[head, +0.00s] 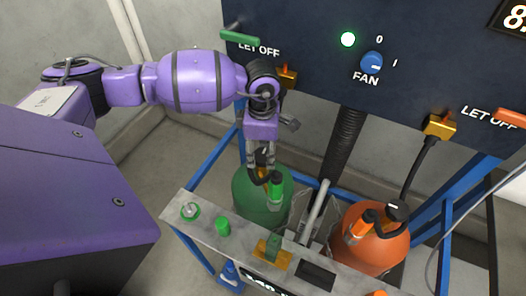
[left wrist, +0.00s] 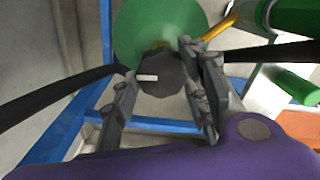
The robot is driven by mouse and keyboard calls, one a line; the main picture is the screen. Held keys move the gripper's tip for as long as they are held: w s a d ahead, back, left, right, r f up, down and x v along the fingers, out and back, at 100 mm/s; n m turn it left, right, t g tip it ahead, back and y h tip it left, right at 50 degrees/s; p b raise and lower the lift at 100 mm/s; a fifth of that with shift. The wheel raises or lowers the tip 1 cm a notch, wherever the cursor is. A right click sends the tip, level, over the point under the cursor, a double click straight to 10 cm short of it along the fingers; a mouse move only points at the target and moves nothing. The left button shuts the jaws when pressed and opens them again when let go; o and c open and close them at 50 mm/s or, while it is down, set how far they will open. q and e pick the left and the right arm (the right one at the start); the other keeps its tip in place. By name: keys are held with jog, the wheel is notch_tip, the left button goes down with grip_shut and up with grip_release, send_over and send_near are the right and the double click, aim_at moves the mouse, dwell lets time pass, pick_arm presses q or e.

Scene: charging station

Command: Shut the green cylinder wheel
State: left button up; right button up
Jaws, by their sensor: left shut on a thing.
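The green cylinder (head: 252,208) stands in the blue frame behind the grey shelf. Its dark wheel (head: 264,154) sits on top, with a small white mark. My left gripper (head: 262,168) reaches down over the cylinder top from above and is shut on the wheel. In the left wrist view, the dark wheel (left wrist: 160,76) lies between the two fingers (left wrist: 160,88), with the green cylinder (left wrist: 150,22) beyond it. The fingers partly hide the wheel in the head view. My right gripper is not in view.
An orange cylinder (head: 372,250) with its own black wheel (head: 393,209) stands to the right. A hose (head: 343,145) hangs between the cylinders. The grey shelf (head: 200,228) lies in front.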

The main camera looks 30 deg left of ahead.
aim_at(262, 153)
pick_arm(q)
jog(key=shift+w+a+m, duration=0.1)
jog(key=shift+m, duration=0.4)
jog(key=shift+r, duration=0.1)
jog(key=o, duration=1.1)
jog(key=shift+o, duration=0.2)
notch_tip(262, 153, up, 12)
